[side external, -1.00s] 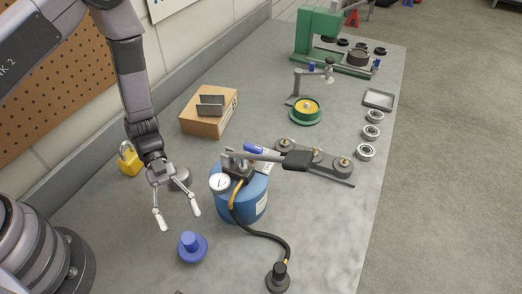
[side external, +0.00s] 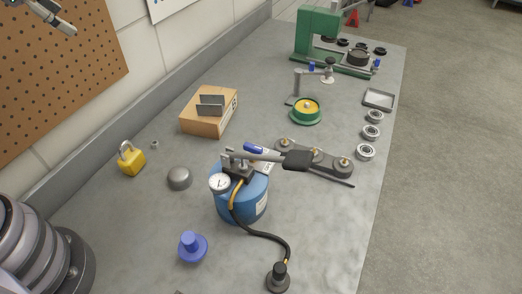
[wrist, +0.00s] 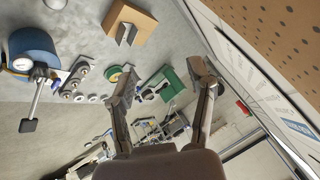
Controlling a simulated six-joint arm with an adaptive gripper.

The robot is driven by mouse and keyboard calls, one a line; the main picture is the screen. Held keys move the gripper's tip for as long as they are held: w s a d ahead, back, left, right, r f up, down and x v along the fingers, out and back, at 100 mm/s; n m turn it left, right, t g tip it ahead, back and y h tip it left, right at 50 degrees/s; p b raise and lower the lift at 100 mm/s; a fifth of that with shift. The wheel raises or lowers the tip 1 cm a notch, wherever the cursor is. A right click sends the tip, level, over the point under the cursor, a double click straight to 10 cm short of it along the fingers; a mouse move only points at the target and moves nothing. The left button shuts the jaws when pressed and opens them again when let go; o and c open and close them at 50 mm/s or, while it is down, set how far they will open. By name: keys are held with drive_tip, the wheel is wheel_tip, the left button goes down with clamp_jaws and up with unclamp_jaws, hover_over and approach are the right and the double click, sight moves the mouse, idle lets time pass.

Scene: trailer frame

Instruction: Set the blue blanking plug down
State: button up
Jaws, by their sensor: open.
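The blue blanking plug (side external: 192,247) stands upright on its round flange on the grey bench (side external: 330,225), at the front in the side view. Nothing is touching it. I do not see it in the wrist view. My gripper (wrist: 159,72) is open and empty in the wrist view, its two fingers spread apart. In the side view, part of my gripper (side external: 60,15) shows at the top left corner, high in front of the pegboard and far from the plug.
A blue tank (side external: 240,205) with a gauge and hose stands right of the plug. A grey dome (side external: 179,178), yellow padlock (side external: 131,161) and cardboard box (side external: 209,112) lie behind. The green press (side external: 320,42) is at the far end. Bench left of the plug is clear.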

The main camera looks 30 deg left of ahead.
drive_tip(key=s+d+r+n+g+h, duration=0.1)
drive_tip(key=s+n, duration=0.4)
drive_tip(key=s, duration=0.9)
drive_tip(key=shift+s+d+r+g+h, duration=0.15)
drive_tip(key=shift+s+d+g+h, duration=0.25)
drive_tip(key=shift+g, duration=0.1)
drive_tip(key=shift+w, duration=0.1)
